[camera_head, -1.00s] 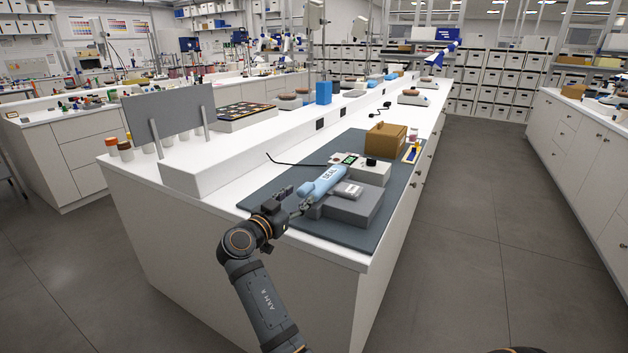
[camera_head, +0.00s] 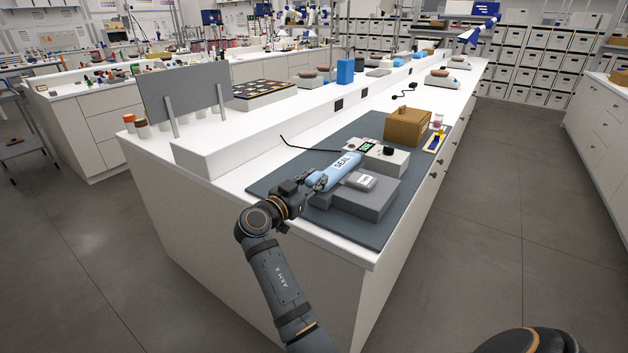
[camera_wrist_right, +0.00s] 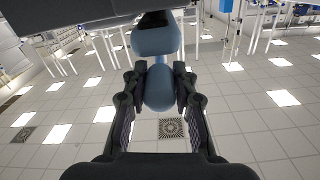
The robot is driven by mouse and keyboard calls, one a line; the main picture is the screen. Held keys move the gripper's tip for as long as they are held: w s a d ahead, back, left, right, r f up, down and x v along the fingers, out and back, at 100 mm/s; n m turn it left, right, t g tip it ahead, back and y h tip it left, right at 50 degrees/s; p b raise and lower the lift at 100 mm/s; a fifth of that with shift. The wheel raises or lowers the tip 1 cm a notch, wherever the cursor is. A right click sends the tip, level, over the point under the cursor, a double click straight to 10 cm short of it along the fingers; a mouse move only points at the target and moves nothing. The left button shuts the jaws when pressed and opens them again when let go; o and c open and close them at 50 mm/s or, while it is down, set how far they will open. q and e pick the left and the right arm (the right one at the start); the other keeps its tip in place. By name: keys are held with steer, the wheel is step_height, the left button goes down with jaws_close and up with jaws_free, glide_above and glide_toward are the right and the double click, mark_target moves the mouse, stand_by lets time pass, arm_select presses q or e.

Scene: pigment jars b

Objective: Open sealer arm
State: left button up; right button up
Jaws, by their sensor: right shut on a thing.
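The sealer has a light blue arm (camera_head: 338,171) marked SEAL, lying low over a grey block-shaped base (camera_head: 367,199) on the dark mat. My right gripper (camera_head: 316,183) is at the near left end of this arm, with its fingers around it. In the right wrist view, a rounded blue end (camera_wrist_right: 159,88) sits between the two fingers of my right gripper (camera_wrist_right: 160,90), which are shut on it. The far end of the sealer arm is partly hidden there. My left gripper is not in view.
A pale control box (camera_head: 378,156) with a green display stands behind the sealer, and a brown box (camera_head: 408,127) beyond it. A grey panel (camera_head: 183,100) stands at the left on a raised white ledge. The mat's front strip (camera_head: 345,226) is clear.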

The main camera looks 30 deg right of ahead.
jaws_close()
steer(key=shift+r+p, duration=0.4)
steer(key=shift+r, duration=0.1)
steer(key=r+y+p, duration=0.1)
steer(key=r+p, duration=0.1)
steer(key=d+r+p, duration=0.1)
steer(key=r+p, duration=0.1)
steer(key=r, duration=0.1)
steer(key=w+d+r+g+y+p, duration=0.1)
steer(key=r+p, duration=0.1)
steer(key=p, duration=0.1)
steer(key=shift+r+y, duration=0.25)
steer(key=shift+y, duration=0.05)
steer(key=w+d+r+g+y+p, duration=0.2)
steer(key=d+r+y+p, duration=0.2)
steer(key=r+p, duration=0.3)
steer(key=shift+d+y+p, duration=0.3)
steer(key=shift+d+p, duration=0.35)
steer(key=shift+d, duration=0.25)
steer(key=shift+w, duration=0.1)
steer(key=o, duration=0.9)
jaws_free()
steer(key=shift+o, duration=0.2)
